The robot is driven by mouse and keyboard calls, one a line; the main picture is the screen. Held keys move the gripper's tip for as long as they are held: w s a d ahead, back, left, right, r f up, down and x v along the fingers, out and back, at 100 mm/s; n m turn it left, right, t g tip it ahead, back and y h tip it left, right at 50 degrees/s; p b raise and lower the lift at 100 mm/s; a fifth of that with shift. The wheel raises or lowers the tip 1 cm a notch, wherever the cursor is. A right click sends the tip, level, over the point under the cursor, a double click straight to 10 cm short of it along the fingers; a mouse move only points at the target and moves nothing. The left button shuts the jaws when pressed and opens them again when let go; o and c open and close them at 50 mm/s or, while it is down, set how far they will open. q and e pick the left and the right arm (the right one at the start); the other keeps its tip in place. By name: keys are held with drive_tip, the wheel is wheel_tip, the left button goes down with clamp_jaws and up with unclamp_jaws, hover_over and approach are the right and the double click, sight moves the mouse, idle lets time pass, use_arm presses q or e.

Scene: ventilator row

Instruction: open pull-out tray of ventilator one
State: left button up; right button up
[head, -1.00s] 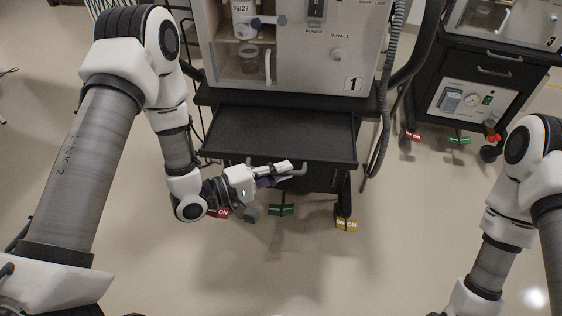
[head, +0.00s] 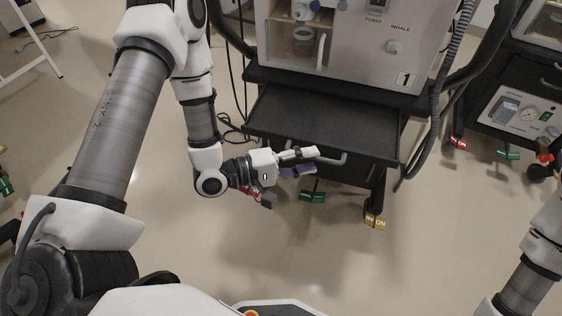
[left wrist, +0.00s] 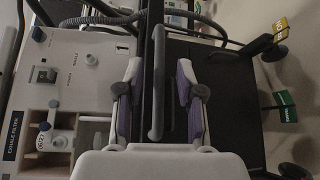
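Ventilator one (head: 345,40) stands at the upper middle of the head view, marked "1". Its black pull-out tray (head: 325,118) juts forward below the white housing, its top surface bare. The tray's grey bar handle (head: 340,161) runs along its front; its left part is hidden behind my gripper. My left gripper (head: 312,160) is at the front of the tray. In the left wrist view, the fingers (left wrist: 157,100) are spread apart with the handle (left wrist: 157,85) between them, with a gap on both sides. My right gripper is out of view.
Green (head: 312,196) and yellow (head: 375,221) pedals sit low under the ventilator cart. A corrugated hose (head: 440,100) hangs on its right. Another ventilator cart (head: 520,105) stands at the right. The floor in front is clear.

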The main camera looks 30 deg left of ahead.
use_arm(q)
drive_tip(key=f+v, duration=0.1)
drive_tip(key=v, duration=0.7)
drive_tip(key=shift+s+a+r, duration=0.25)
drive_tip(key=shift+a+r, duration=0.05)
drive_tip(key=shift+r, duration=0.2)
